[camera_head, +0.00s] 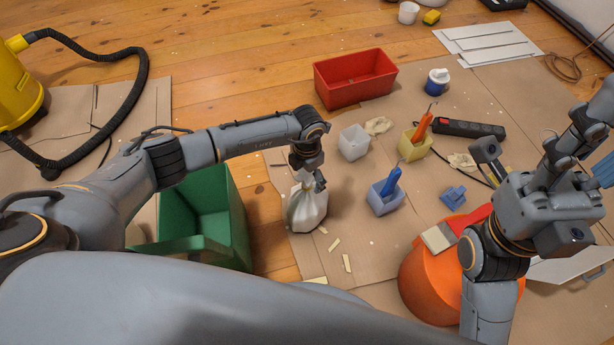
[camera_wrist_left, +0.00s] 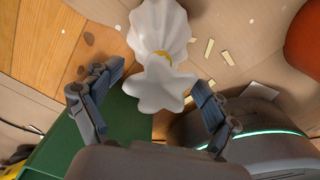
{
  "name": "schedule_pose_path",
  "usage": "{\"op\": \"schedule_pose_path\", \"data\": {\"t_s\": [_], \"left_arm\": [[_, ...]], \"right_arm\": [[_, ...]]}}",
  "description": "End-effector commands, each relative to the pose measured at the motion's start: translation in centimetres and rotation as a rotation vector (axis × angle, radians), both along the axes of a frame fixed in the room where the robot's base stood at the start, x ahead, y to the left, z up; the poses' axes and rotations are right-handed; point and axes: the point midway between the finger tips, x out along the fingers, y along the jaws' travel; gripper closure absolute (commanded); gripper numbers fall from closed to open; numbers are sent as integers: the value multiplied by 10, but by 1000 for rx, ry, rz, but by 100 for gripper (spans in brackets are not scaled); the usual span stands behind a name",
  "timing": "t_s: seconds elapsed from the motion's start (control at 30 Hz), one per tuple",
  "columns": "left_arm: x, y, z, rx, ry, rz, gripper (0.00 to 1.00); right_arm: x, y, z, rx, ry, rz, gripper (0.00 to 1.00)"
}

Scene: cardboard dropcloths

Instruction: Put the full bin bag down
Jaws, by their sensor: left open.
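The full bin bag (camera_head: 307,208) is white and tied at the neck. It stands on the cardboard dropcloth in the head view, just right of the green crate. In the left wrist view the bag (camera_wrist_left: 158,45) shows its flared top and a yellow tie. My left gripper (camera_head: 308,180) is right above the bag's top. In the left wrist view the fingers of the left gripper (camera_wrist_left: 150,98) are spread apart on either side of the bag's top, not closed on it. My right gripper (camera_head: 515,180) is at the right of the head view; its fingers are unclear.
A green crate (camera_head: 240,225) stands left of the bag. An orange bucket (camera_head: 430,280) is near my right arm. Small scraps lie in front of the bag.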

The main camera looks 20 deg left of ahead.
Motion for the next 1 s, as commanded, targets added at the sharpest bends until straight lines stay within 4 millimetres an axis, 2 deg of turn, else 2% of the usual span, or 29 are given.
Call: {"op": "schedule_pose_path", "data": {"t_s": [0.03,0.3,0.5,0.63,1.0], "left_arm": [[1,0,15,0,-2,0,15],[1,1,73,1,-2,-1,15],[0,0,100,-1,-1,-2,15],[0,0,106,1,0,0,15],[0,0,107,1,1,0,15]], "right_arm": [[1,0,0,-2,29,1,60],[-7,-3,-7,7,110,6,60],[-7,-3,2,9,111,6,60],[-7,-3,4,8,111,6,60],[-6,-3,5,7,117,5,60]]}}
